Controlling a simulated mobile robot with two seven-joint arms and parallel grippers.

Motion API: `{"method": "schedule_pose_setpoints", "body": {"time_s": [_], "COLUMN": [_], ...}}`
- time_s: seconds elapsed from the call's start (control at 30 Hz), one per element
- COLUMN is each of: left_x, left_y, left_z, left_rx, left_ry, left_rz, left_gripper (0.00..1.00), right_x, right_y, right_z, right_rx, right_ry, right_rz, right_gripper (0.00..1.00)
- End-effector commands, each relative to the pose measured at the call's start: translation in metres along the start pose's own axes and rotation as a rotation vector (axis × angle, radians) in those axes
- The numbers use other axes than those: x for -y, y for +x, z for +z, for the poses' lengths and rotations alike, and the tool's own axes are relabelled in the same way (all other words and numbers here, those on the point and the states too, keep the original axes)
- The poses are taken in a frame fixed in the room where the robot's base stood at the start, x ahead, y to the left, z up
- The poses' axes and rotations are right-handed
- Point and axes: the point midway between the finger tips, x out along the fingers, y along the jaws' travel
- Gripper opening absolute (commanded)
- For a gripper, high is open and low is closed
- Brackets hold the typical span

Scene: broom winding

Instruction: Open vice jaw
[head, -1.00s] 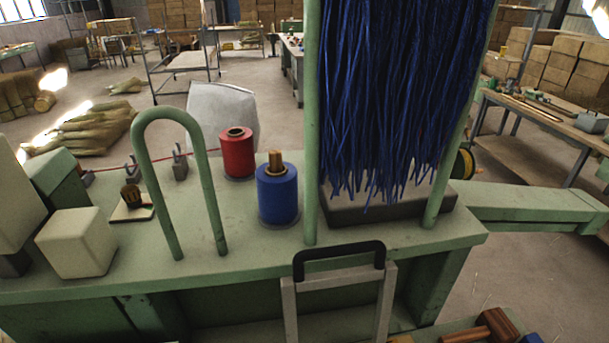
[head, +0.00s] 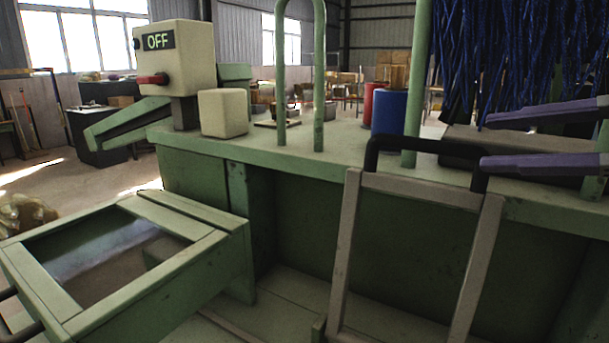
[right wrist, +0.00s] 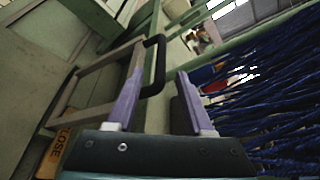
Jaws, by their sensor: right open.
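A grey metal frame with a black handle (head: 425,146) stands at the front of the green machine in the head view. The handle also shows in the right wrist view (right wrist: 157,66). My right gripper (head: 486,142) comes in from the right with two purple fingers, open. Its lower fingertip overlaps the handle's right end in the picture; I cannot tell whether they touch. In the right wrist view the open gripper (right wrist: 160,71) has the handle between and just beyond its fingertips. An orange label reading CLOSE (right wrist: 57,150) shows low at the left. My left gripper is not in view.
The green machine top (head: 300,141) carries red (head: 373,101) and blue (head: 389,112) spools and a green hoop (head: 320,75). Blue bristles (head: 510,50) hang at right. A switch box reading OFF (head: 175,57) stands left. A green open frame (head: 150,290) is lower left.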

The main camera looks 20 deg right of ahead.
Motion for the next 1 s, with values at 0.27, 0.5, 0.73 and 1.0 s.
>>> {"method": "schedule_pose_setpoints", "body": {"time_s": [0.27,0.5,0.73,1.0], "left_x": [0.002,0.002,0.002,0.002], "left_y": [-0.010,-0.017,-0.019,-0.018], "left_z": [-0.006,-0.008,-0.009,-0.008], "left_rx": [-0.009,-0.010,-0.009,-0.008], "left_ry": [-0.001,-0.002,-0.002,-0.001], "left_rz": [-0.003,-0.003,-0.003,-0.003], "left_gripper": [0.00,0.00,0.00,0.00], "right_x": [0.004,0.003,0.002,0.001], "right_y": [0.033,0.077,0.097,0.098], "right_z": [0.003,0.003,0.001,0.001], "right_rx": [0.006,0.005,0.002,0.002], "right_ry": [0.014,0.010,0.008,0.007], "right_rz": [-0.005,-0.004,-0.003,-0.002], "right_gripper": [0.52,0.52,0.52,0.52]}}
